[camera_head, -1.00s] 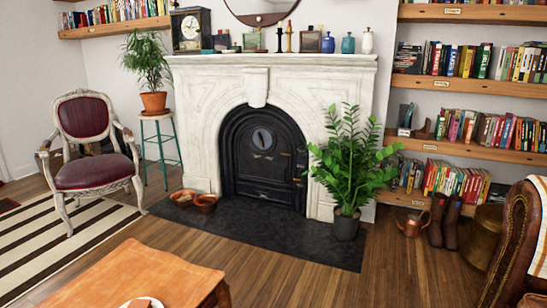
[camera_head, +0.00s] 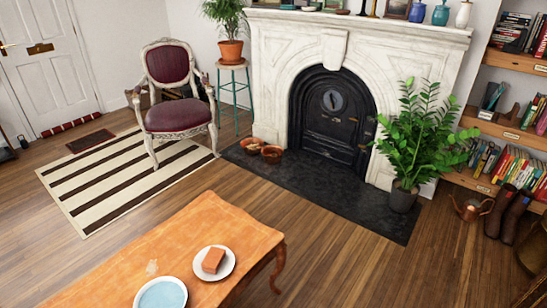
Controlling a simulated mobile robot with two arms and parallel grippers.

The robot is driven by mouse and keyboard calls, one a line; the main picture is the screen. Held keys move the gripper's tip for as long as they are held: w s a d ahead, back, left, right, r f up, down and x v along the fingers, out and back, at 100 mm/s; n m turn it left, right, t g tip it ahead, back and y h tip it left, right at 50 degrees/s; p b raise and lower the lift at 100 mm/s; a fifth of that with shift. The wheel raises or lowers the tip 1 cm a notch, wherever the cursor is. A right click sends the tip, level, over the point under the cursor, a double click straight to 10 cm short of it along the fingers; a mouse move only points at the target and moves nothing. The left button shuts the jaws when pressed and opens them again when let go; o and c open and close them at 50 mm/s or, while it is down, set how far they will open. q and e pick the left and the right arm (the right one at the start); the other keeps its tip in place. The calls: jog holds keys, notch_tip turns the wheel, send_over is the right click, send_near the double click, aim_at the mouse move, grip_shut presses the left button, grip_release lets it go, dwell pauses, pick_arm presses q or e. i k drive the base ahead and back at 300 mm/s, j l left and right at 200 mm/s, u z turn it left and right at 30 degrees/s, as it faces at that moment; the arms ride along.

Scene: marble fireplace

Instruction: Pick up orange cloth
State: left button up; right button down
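A small orange-brown block-shaped item (camera_head: 213,260) lies on a white plate (camera_head: 228,268) on the coffee table. It may be the folded orange cloth, but it is too small to tell. The low orange-brown wooden coffee table (camera_head: 190,235) fills the bottom middle of the head view, and its near part is cut off by the frame. Neither of my grippers is in view.
A light blue plate (camera_head: 161,296) is on the table at the bottom edge. A burgundy armchair (camera_head: 176,115) stands on a striped rug (camera_head: 100,180). A potted plant (camera_head: 415,140) stands by the fireplace (camera_head: 270,75). The wooden floor right of the table (camera_head: 350,265) is clear.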

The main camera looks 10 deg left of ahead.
aim_at(211, 262)
jog(key=u, duration=1)
